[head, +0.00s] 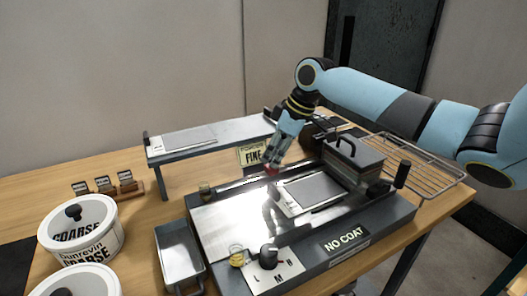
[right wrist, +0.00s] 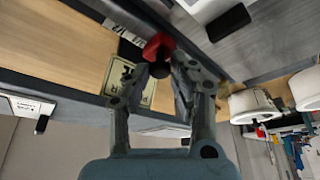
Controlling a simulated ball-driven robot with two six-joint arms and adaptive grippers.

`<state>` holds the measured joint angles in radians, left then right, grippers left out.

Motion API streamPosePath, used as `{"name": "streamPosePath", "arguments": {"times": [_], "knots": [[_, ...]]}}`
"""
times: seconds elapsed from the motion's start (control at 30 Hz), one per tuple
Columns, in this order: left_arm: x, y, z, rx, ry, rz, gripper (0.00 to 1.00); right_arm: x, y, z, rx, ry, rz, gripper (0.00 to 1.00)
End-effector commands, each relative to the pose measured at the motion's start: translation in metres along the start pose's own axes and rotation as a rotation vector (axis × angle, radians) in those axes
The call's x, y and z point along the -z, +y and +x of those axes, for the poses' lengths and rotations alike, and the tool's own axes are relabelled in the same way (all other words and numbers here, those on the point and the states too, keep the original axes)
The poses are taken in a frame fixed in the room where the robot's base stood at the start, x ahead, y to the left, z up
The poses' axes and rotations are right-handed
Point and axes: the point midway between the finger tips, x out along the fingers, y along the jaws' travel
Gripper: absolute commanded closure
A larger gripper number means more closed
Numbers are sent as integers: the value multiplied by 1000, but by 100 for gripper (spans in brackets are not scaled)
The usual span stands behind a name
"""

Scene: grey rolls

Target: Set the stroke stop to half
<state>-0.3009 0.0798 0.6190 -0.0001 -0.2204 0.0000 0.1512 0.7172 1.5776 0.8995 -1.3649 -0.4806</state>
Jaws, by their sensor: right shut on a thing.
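The stroke stop is a small red piece (head: 271,170) at the back rail of the flat coating machine (head: 225,224). My right gripper (head: 274,163) reaches down onto it from behind. In the right wrist view, the red stop (right wrist: 158,44) has a dark knob (right wrist: 160,69) between the fingertips of my right gripper (right wrist: 160,76), which is shut on it. Small white scale marks (right wrist: 116,28) lie beside the stop. They are too small to tell which mark it stands at. My left gripper is not in view.
A grey sheet (head: 313,189) lies on the machine bed. A dial (head: 268,256) and a NO COAT sign (head: 344,238) are at its front. A raised shelf (head: 210,137) stands behind, a metal tray (head: 178,258) and a COARSE tub (head: 78,231) left, a wire rack (head: 415,160) right.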

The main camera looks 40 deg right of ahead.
Motion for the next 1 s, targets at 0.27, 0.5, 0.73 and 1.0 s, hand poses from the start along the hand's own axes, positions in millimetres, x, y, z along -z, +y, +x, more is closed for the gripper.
{"name": "streamPosePath", "arguments": {"times": [0.27,0.5,0.73,1.0], "knots": [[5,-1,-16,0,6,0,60,-28,30,-13,-3,-4,2,100],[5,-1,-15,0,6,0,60,-29,32,-13,-6,-4,1,100],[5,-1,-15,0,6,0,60,-28,31,-13,-4,-3,1,55],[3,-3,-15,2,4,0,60,-28,30,-14,-3,-2,0,55]]}}
